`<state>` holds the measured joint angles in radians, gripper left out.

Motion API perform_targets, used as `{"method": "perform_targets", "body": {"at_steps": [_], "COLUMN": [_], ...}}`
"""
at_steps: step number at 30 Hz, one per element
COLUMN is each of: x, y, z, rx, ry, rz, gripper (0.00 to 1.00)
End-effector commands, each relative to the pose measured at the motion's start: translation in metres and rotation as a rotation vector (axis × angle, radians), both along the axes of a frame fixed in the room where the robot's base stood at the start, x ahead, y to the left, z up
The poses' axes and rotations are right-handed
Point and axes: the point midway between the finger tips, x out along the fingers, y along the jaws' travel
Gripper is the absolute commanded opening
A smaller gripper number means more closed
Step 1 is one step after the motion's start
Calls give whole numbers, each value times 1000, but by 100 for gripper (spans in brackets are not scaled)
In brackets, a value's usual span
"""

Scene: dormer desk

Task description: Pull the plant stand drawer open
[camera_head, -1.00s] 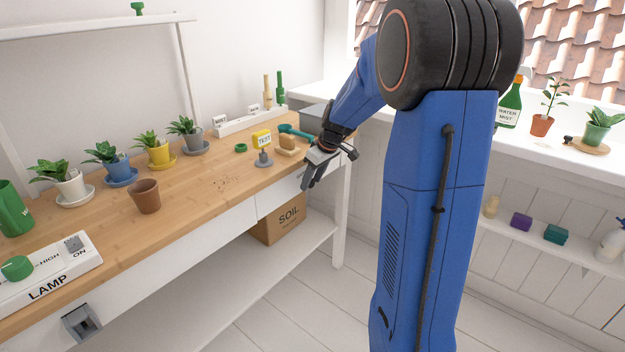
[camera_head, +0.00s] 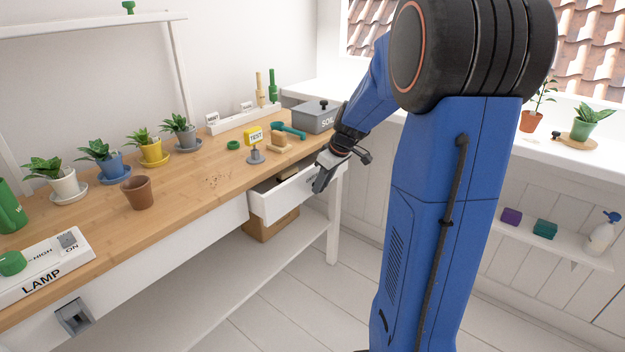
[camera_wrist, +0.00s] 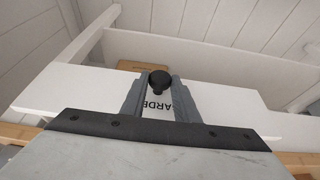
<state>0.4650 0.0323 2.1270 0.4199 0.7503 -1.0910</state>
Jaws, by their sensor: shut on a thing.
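The white drawer (camera_head: 284,203) under the right end of the wooden desk stands partly open, with its inside showing as a dark gap behind the front. My gripper (camera_head: 321,184) is at the right part of the drawer front. In the wrist view my gripper (camera_wrist: 160,95) has its two fingers on either side of the dark round knob (camera_wrist: 159,80) and is shut on it. The drawer front (camera_wrist: 85,90) shows there too, with lettering partly hidden by the fingers. The knob is hidden by my gripper in the head view.
The wooden desk (camera_head: 200,200) holds potted plants, an empty terracotta pot (camera_head: 137,192), a yellow TEST sign (camera_head: 254,137) and a lamp switch box (camera_head: 45,264). A grey soil bin (camera_head: 313,118) stands at the back right. A cardboard box (camera_head: 268,224) sits below the drawer. The floor in front is clear.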

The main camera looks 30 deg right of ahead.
Motion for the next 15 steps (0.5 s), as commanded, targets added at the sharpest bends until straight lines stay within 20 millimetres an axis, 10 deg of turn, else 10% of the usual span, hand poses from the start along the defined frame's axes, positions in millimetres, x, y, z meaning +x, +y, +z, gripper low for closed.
{"method": "perform_targets", "body": {"at_steps": [15], "x": [-111], "y": [-41], "z": [1], "rx": [0], "ry": [-1], "rz": [-5], "gripper": [0]}}
